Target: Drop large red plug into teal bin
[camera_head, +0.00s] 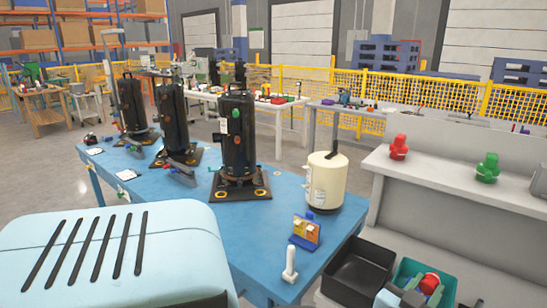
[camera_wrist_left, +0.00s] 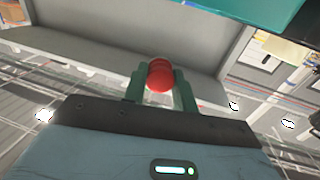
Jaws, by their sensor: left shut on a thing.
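The large red plug (camera_head: 430,282) shows at the bottom right of the head view, in line with the opening of the teal bin (camera_head: 448,284). My left gripper (camera_head: 424,286) is shut on it. In the left wrist view the red plug (camera_wrist_left: 159,75) sits between the two dark green fingers of the left gripper (camera_wrist_left: 160,84). A teal surface, seemingly the bin (camera_wrist_left: 245,10), crosses the top of that view. The plug's height relative to the bin's rim is unclear. My right gripper is not in view.
A black bin (camera_head: 358,272) stands directly left of the teal bin. The blue table (camera_head: 200,212) holds black compressors (camera_head: 238,140), a cream tank (camera_head: 327,182) and a white bottle-like item (camera_head: 290,264). Another red plug (camera_head: 398,148) and a green plug (camera_head: 487,169) stand on the grey shelf.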

